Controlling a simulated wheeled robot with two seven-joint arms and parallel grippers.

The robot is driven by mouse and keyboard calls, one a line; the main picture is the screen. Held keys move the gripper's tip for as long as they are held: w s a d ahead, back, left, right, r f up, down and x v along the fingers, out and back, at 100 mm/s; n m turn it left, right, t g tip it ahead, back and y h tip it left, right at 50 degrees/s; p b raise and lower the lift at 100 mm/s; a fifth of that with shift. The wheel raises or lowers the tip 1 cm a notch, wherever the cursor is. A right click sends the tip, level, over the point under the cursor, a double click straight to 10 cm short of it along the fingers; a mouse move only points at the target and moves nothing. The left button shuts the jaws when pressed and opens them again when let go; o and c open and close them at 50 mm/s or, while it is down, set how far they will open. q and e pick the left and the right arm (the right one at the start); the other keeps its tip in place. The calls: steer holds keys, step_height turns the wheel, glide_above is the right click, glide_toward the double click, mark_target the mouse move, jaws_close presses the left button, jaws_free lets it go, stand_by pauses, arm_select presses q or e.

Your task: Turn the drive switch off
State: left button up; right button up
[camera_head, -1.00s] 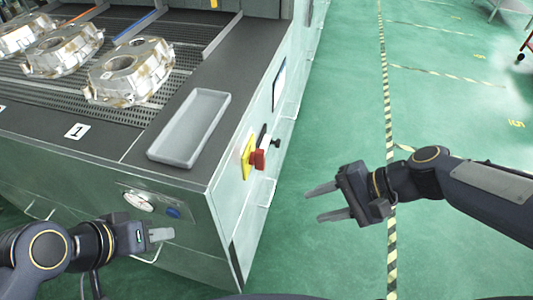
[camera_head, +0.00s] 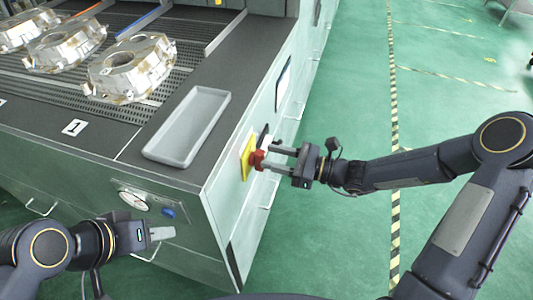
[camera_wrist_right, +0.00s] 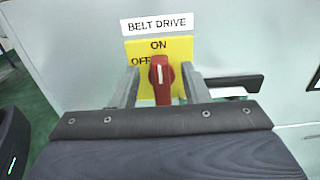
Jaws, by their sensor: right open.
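The drive switch is a red handle (camera_wrist_right: 160,78) on a yellow plate (camera_wrist_right: 180,50) marked ON at the top and OFF at the left, under a "BELT DRIVE" label (camera_wrist_right: 160,24). The handle stands upright with its white mark toward ON. In the head view the red handle (camera_head: 257,159) sits on the machine's right side face. My right gripper (camera_head: 271,160) is open, with one finger on each side of the handle; contact cannot be told. My left gripper (camera_head: 160,234) is in front of the machine, away from the switch; its finger gap is hidden.
A grey tray (camera_head: 189,126) lies on the machine's top edge. Several metal castings (camera_head: 130,68) sit on the belt behind it. A dark lever (camera_wrist_right: 225,83) is close to the right of the switch.

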mark_target(258, 160)
steer(key=shift+x, duration=1.2)
jaws_close()
